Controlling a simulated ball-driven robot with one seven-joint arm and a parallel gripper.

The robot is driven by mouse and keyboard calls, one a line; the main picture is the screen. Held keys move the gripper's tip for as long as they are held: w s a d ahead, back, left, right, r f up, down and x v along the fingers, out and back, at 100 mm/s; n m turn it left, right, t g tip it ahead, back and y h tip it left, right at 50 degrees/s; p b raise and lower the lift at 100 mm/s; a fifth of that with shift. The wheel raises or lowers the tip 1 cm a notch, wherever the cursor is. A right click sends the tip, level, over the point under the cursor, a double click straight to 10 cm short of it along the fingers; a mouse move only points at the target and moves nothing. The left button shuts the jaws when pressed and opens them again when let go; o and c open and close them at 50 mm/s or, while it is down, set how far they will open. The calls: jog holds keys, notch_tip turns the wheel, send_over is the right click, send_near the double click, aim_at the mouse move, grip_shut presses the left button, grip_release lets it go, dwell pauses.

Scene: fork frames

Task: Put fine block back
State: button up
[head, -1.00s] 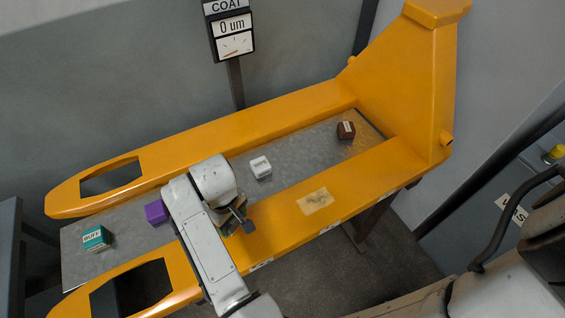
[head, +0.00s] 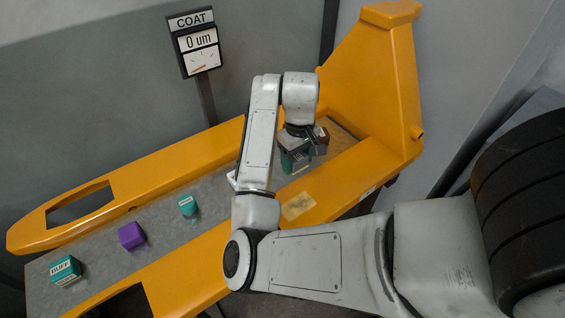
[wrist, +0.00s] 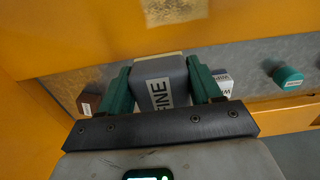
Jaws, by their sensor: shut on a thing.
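The fine block (wrist: 160,88) is grey with a white FINE label and a paler top. My gripper (wrist: 157,80) is shut on it, one green finger at each side, in the wrist view. In the head view my gripper (head: 296,160) is over the far right part of the grey plate, beside the brown block (head: 322,134); the fine block is hard to make out there. The brown block also shows at the left in the wrist view (wrist: 88,103). I cannot tell whether the fine block touches the plate.
A yellow pallet-truck frame (head: 180,170) borders the plate (head: 160,205). On the plate are a white block (head: 232,178), partly behind my arm, a teal round piece (head: 187,205), a purple block (head: 131,235) and a teal BUFF block (head: 66,270). A COAT gauge (head: 195,42) reads 0 um.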

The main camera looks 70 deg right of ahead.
jog(key=shift+d+f, duration=0.2)
jog(key=shift+d, duration=0.2)
jog(key=w+d+f+b, duration=0.2)
jog(key=d, duration=0.1)
jog(key=w+d+f+b, duration=0.2)
jog(key=w+d+f, duration=0.1)
jog(key=w+d+f+b, duration=0.2)
jog(key=d+f, duration=0.1)
jog(key=shift+w+d+f+b, duration=0.25)
jog(key=shift+w+d+b, duration=0.05)
jog(key=shift+w+d, duration=0.1)
jog(key=shift+w+d+f, duration=0.3)
jog(key=shift+d+f, duration=0.05)
jog(key=shift+f, duration=1.65)
jog(key=shift+f, duration=0.15)
jog(key=o, duration=0.9)
